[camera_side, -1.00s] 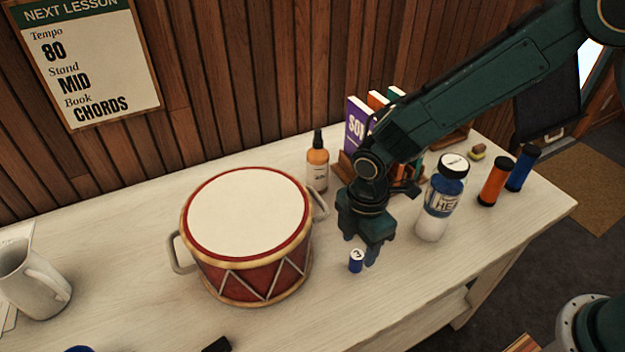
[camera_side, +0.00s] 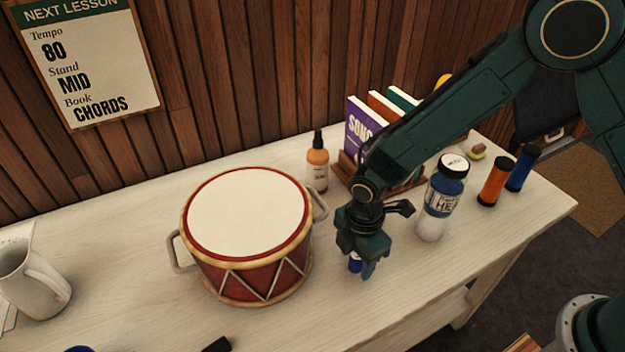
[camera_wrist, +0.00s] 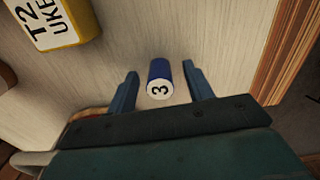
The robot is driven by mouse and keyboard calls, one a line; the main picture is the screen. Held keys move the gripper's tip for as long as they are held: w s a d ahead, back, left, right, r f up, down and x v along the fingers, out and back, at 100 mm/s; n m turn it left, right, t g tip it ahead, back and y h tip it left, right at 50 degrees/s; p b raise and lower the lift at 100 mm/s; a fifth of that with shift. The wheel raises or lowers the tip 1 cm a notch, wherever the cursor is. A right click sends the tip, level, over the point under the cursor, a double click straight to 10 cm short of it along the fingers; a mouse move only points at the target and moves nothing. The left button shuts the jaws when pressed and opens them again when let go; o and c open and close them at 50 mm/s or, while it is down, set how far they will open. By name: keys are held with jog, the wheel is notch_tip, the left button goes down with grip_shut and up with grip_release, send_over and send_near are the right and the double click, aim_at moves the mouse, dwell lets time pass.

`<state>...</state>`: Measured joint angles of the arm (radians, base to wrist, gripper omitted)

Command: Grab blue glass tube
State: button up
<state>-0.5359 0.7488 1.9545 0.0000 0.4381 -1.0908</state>
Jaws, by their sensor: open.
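A small blue tube (camera_wrist: 159,73) with a white end marked "3" shows between my fingertips in the wrist view. In the side view this tube (camera_side: 355,262) is mostly hidden behind my gripper. My gripper (camera_side: 362,267) points down over it, beside the drum. My gripper (camera_wrist: 159,87) is open, with a finger on each side of the tube and a gap of table visible at both sides. I cannot tell whether the tube is glass.
A red drum (camera_side: 250,225) stands close left. A blue-and-white bottle (camera_side: 440,195) stands right, with orange (camera_side: 494,180) and blue (camera_side: 521,167) cylinders beyond. Behind are a spray bottle (camera_side: 317,165) and books (camera_side: 362,125). A yellow-edged labelled item (camera_wrist: 55,20) lies near the tube.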

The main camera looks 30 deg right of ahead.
jog(key=c, duration=1)
jog(key=shift+r, duration=0.1)
jog(key=shift+c, duration=0.2)
notch_tip(320, 180, up, 20)
dwell(0.5)
